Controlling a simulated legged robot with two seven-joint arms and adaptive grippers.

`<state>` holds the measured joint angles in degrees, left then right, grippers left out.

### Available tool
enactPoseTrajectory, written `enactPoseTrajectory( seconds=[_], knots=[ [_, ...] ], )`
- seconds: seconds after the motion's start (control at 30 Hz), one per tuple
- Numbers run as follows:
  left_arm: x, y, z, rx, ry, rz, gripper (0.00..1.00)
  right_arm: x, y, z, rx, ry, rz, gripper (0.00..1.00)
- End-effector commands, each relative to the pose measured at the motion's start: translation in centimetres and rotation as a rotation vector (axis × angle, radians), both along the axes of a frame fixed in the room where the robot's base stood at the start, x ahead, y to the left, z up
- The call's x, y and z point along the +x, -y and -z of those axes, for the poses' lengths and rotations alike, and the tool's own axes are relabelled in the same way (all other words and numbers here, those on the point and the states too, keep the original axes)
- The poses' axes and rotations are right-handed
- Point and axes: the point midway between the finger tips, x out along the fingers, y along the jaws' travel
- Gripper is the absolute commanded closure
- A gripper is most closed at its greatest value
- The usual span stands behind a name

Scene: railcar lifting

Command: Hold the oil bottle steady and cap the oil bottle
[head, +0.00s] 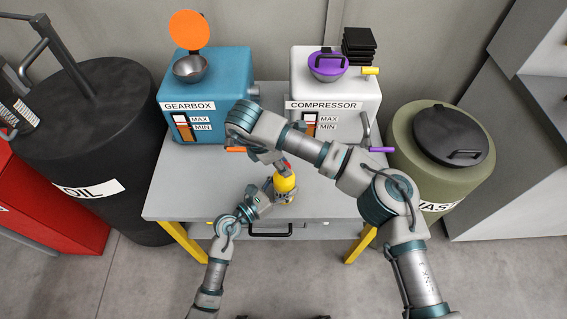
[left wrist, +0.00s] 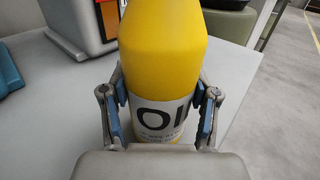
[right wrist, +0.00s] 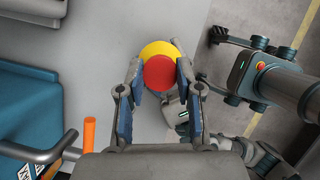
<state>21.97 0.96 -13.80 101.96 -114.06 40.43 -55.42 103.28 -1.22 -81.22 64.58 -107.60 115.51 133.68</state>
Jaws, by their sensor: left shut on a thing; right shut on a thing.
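The yellow oil bottle (head: 284,184) stands upright over the front part of the grey table. My left gripper (left wrist: 158,112) is shut around the bottle at its white label (left wrist: 160,118), one finger on each side. The red cap (right wrist: 160,74) is between the fingers of my right gripper (right wrist: 158,85), which is shut on it. In the head view the cap (head: 287,166) is just above the bottle's top. In the right wrist view it covers part of the yellow bottle (right wrist: 160,47). I cannot tell whether cap and bottle touch. The bottle's neck is hidden.
A black oil drum (head: 90,120) is at left, a green waste drum (head: 420,165) at right.

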Motion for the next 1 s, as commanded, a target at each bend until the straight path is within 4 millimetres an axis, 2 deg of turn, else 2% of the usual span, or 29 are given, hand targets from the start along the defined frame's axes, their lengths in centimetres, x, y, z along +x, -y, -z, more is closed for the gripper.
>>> enactPoseTrajectory(
  seconds=[0.03,0.1,0.17,0.3,0.33,0.43,0.77,0.87,1.0],
  knots=[
    [-0.2,0.2,0.1,0.003,0.001,0.006,1.0,0.3,0.0,-0.1,0.0,0.007,0.138,0.83],
    [-0.2,0.2,0.1,0.003,0.001,0.006,1.0,0.4,0.0,-0.1,0.001,0.007,0.297,0.83],
    [-0.2,0.2,0.1,0.003,0.002,0.007,1.0,0.4,0.0,0.0,0.002,0.008,0.395,0.83],
    [-0.2,0.3,0.1,0.003,0.002,0.007,1.0,0.4,0.1,0.1,0.006,0.009,0.375,0.83],
    [-0.2,0.3,0.1,0.003,0.002,0.008,1.0,0.4,0.1,0.1,0.006,0.009,0.375,0.6],
    [-0.2,0.2,0.1,0.002,0.001,0.007,1.0,0.4,0.1,0.1,0.006,0.008,0.374,0.36],
    [-0.1,0.1,0.1,0.001,0.0,0.003,1.0,0.3,0.0,-0.1,0.004,0.005,0.371,0.36],
    [-0.1,0.1,0.0,0.001,0.0,0.002,1.0,0.4,-0.4,-0.9,0.004,0.005,0.372,0.36],
    [-0.1,0.1,0.1,0.001,0.0,0.002,1.0,0.5,-1.4,-3.2,0.002,0.009,0.371,0.36]
  ],
)
